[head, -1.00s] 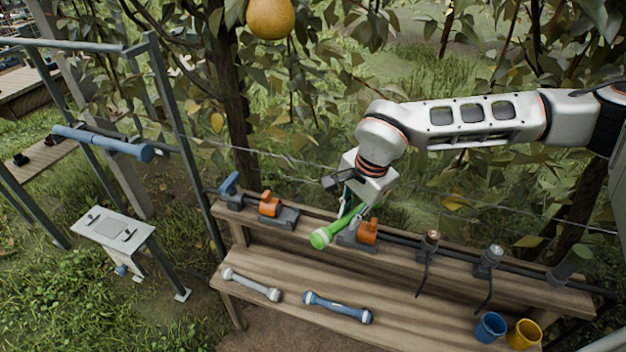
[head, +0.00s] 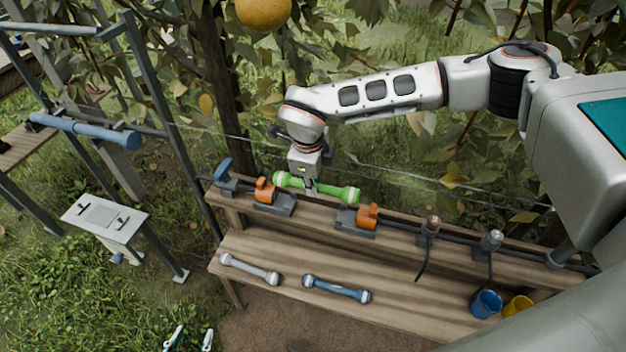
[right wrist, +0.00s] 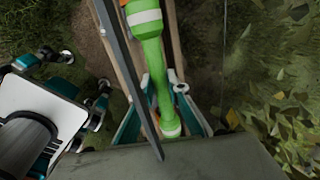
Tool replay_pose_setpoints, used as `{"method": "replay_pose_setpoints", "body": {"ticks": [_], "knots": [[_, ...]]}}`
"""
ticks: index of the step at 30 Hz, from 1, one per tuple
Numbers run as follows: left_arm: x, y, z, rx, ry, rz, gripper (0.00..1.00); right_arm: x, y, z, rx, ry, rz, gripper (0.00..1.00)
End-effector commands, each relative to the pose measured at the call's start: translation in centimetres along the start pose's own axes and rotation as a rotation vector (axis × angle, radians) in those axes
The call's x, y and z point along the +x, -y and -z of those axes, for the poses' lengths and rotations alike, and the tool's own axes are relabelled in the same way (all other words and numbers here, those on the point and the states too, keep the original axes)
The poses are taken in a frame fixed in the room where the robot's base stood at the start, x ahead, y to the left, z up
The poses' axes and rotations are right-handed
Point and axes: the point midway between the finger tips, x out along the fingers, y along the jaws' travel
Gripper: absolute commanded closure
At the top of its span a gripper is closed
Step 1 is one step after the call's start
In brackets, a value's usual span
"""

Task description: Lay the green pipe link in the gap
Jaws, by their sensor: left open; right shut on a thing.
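The green pipe link (head: 330,191) is held level in my right gripper (head: 310,187), above the upper shelf. It spans roughly between the two orange-and-grey clamps (head: 266,192) and (head: 367,215); I cannot tell whether it touches either of them. The gap (head: 318,211) in the dark pipe line lies between those clamps. In the right wrist view the green link (right wrist: 153,67) runs between the teal fingers of my right gripper (right wrist: 162,118). My left gripper (head: 190,341) is open and empty at the bottom edge of the head view; only its fingertips show.
A grey link (head: 250,269) and a blue link (head: 337,289) lie on the lower shelf. Blue (head: 486,303) and yellow (head: 517,306) cups stand at its right end. Two valves (head: 430,228) sit right of the clamps. A wire crosses behind the bench.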

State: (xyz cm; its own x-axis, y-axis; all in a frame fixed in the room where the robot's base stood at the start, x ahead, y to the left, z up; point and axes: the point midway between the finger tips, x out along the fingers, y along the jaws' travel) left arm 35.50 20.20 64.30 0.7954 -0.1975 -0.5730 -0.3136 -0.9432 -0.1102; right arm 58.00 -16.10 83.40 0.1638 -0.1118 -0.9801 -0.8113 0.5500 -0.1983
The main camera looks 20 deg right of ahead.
Motion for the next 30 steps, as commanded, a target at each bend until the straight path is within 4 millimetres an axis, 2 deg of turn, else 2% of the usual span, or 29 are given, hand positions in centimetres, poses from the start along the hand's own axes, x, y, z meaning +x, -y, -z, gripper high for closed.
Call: {"method": "replay_pose_setpoints", "body": {"ticks": [11,15,21,30], "knots": [[1.2,-0.5,-2.6,-0.003,0.013,-0.004,0.59,3.7,-0.8,0.1,-0.002,-0.002,-0.005,1.0],[1.3,-0.5,-2.7,0.001,0.013,-0.003,0.59,4.6,-1.0,0.0,-0.002,-0.001,-0.002,1.0],[1.5,-0.2,-2.1,0.006,0.003,0.001,0.59,5.3,-1.1,0.0,-0.002,0.0,-0.001,1.0],[1.5,-0.2,-2.2,0.006,0.004,0.002,0.59,5.2,-1.1,0.0,-0.002,0.001,0.0,1.0]]}}
